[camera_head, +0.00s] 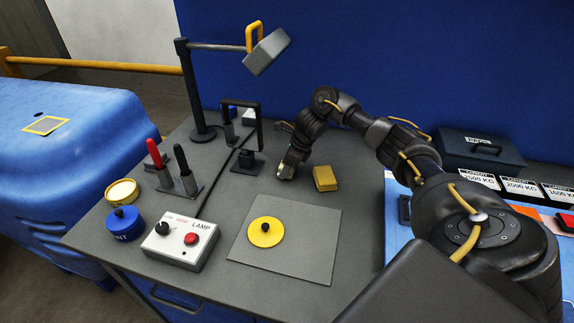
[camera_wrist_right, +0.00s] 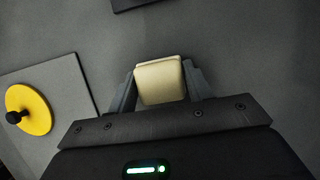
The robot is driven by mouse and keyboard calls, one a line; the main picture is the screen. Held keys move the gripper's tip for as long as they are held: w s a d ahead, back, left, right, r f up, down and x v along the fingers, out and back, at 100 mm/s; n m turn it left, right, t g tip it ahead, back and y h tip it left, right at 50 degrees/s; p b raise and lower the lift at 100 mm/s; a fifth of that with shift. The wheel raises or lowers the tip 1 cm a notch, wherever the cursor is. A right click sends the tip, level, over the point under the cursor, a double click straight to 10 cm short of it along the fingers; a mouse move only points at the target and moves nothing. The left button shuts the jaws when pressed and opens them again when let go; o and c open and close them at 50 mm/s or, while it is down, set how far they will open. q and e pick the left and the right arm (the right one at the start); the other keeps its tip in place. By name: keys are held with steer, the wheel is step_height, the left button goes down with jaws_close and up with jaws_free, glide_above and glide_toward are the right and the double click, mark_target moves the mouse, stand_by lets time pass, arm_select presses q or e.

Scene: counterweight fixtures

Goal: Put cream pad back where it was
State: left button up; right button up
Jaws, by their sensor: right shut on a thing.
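My right gripper (camera_head: 287,171) points down over the grey bench, near its back middle. Its fingers are shut on the cream pad (camera_wrist_right: 160,82), which shows clearly between them in the right wrist view. In the head view the pad is mostly hidden by the gripper. I cannot tell whether it touches the bench or hangs just above it. A yellow block (camera_head: 325,178) lies on the bench just right of the gripper. My left gripper is not in view.
A yellow knobbed disc (camera_head: 266,231) sits on a grey mat (camera_head: 310,249) in front. The lamp control box (camera_head: 181,241), blue knobbed lid (camera_head: 124,223), red and black handles (camera_head: 155,154) and a stand (camera_head: 184,85) with a hanging weight (camera_head: 266,52) are left.

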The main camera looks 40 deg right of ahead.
steer(key=shift+f, duration=0.1)
steer(key=o, duration=0.5)
steer(key=shift+f, duration=0.15)
steer(key=o, duration=0.4)
steer(key=shift+o, duration=0.2)
